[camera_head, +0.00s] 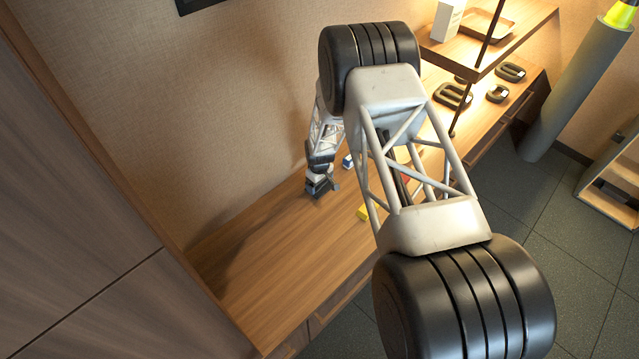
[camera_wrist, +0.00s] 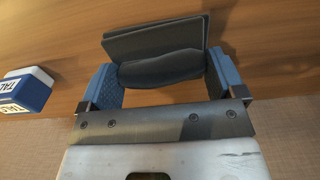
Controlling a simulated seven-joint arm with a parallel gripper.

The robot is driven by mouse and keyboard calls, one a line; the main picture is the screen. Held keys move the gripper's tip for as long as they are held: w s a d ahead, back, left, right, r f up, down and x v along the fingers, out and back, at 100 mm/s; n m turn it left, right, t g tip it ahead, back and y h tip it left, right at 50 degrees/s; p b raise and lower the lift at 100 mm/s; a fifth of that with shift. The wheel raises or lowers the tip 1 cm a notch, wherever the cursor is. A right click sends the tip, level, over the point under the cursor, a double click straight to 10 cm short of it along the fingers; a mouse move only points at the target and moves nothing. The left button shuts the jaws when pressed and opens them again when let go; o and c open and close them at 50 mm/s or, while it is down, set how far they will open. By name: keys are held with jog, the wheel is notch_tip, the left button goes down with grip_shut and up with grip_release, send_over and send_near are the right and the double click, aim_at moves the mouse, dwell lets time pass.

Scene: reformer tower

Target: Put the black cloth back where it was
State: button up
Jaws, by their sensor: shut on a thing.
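The black cloth (camera_wrist: 158,42) is a dark folded piece in the wrist view, with a flat layered part and a rounded fold nearer me. My gripper (camera_wrist: 163,76) is shut on it, with a blue finger pad at each side of the fold. In the head view my gripper (camera_head: 322,186) is low over the left half of the wooden counter (camera_head: 275,255), near the wall. There the cloth is too small and dark to tell apart from the gripper. I cannot tell whether the cloth touches the counter.
A blue and white box (camera_wrist: 25,90) lies left of my gripper in the wrist view. A yellow block (camera_head: 363,212) is on the counter. Dark weights (camera_head: 453,95) lie further right, below a shelf (camera_head: 500,48). The counter's near left part is clear. My arm hides its middle.

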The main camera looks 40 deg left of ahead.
jog(key=shift+f, duration=0.15)
jog(key=o, duration=0.6)
notch_tip(320, 180, up, 12)
jog(key=shift+r, duration=0.15)
dwell(0.7)
dwell(1.0)
